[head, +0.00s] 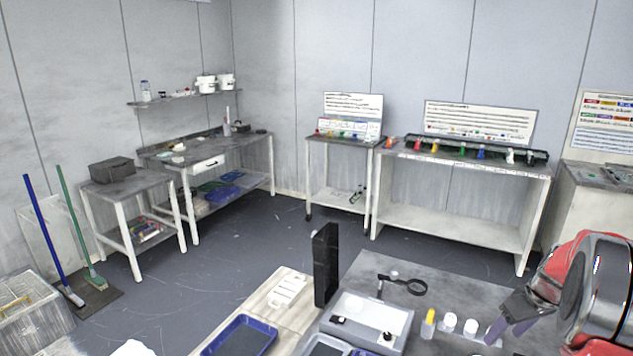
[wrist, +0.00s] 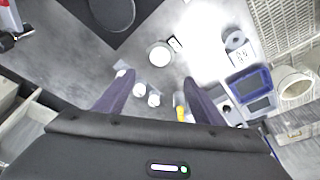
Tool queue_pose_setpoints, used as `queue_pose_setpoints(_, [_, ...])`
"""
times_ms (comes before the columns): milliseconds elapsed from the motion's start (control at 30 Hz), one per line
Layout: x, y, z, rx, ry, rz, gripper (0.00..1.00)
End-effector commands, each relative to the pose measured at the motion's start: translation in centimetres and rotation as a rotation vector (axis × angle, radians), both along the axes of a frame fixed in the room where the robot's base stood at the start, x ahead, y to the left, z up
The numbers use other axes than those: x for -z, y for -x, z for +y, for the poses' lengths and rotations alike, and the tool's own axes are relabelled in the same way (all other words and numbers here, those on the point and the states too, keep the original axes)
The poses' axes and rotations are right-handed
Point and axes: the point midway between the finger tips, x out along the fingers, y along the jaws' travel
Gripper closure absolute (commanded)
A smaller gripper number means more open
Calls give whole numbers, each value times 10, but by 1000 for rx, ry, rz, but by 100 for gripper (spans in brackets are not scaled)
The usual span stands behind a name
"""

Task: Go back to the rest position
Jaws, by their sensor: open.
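My gripper (head: 500,320) is at the right edge of the head view, above the grey bench, with its red and grey wrist behind it. Its two dark purple fingers are spread apart. In the wrist view my gripper (wrist: 158,78) is open with nothing held between the fingers. Small white-capped jars (head: 449,322) and a yellow bottle (head: 428,324) stand on the bench just left of the fingers. In the wrist view white jars (wrist: 140,90) show near the left finger and the yellow bottle (wrist: 181,108) near the right finger. The jars and the fingers look apart.
The near bench (head: 460,290) also holds a magnifier (head: 404,285), a grey instrument box (head: 372,315) and a tall black panel (head: 325,265). A blue tray (head: 240,338) lies at left. Open floor (head: 230,255) separates it from the back tables. A bright glare whitens part of the wrist view.

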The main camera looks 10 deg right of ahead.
Motion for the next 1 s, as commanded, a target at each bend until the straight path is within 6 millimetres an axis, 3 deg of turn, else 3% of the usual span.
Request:
queue_pose_setpoints(233, [19, 22, 14, 170, -66, 69, 37])
queue_pose_setpoints(367, [19, 38, 27, 255, -88, 103, 37])
queue_pose_setpoints(567, [4, 56, 61, 348, -97, 135, 37])
queue_pose_setpoints(1000, [-48, 90, 157, 450, -67, 143, 37])
